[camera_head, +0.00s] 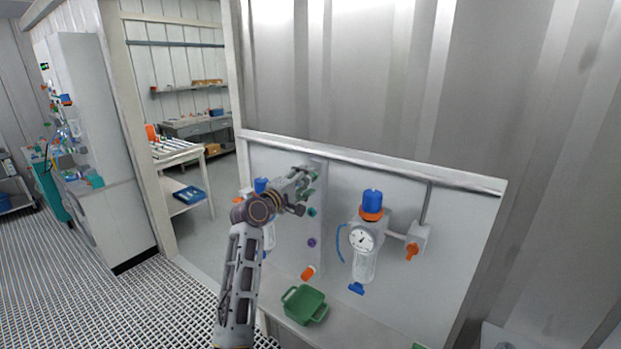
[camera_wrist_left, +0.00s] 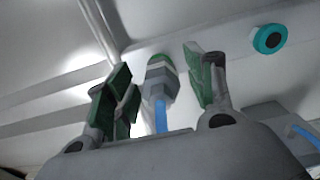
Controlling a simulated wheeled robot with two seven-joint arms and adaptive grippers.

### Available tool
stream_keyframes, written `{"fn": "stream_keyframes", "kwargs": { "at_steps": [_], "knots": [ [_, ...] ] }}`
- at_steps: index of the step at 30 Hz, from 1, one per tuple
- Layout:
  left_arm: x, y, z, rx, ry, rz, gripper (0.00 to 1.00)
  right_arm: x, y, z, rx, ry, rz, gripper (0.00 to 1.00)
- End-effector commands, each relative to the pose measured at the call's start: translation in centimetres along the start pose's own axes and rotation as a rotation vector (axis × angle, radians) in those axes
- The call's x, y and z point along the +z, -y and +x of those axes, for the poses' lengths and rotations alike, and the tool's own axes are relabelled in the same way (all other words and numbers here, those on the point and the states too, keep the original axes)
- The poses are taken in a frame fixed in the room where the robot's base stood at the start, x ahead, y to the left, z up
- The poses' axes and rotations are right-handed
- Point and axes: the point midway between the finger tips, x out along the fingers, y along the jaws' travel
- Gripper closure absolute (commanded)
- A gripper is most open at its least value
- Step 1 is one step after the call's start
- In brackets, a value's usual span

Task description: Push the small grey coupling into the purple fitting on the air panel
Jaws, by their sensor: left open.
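The air panel (camera_head: 318,255) is an upright light strip on the white board in the head view. The purple fitting (camera_head: 311,242) sits on it, below a teal fitting (camera_head: 311,211). My left gripper (camera_head: 305,187) is at the upper part of the strip, above both fittings. In the left wrist view, my left gripper (camera_wrist_left: 163,80) is open, with green-padded fingers. A small grey coupling (camera_wrist_left: 158,76) with a green ring at its far end and a blue tube stands between the fingers, with gaps on both sides. The purple fitting does not show there. My right gripper is not in view.
A regulator with a gauge (camera_head: 362,240) and blue knob is right of the strip. A green bin (camera_head: 304,305) stands on the ledge below, near an orange part (camera_head: 308,272). The teal fitting also shows in the left wrist view (camera_wrist_left: 269,39).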

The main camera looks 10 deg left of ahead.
Motion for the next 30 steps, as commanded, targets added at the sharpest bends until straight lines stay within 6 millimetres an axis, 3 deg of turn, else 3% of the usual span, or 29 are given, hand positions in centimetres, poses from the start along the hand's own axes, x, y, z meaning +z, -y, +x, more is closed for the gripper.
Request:
{"fn": "stream_keyframes", "kwargs": {
  "at_steps": [4,17,30],
  "knots": [
    [0.0,0.04,0.0,0.0,0.0,0.0,0.46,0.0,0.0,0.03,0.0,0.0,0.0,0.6],
    [-0.01,0.01,0.0,0.0,0.0,0.0,1.0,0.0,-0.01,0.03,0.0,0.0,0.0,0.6],
    [-0.03,0.04,-0.48,0.0,0.0,0.0,1.0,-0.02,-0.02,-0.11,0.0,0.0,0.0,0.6]
  ]
}}
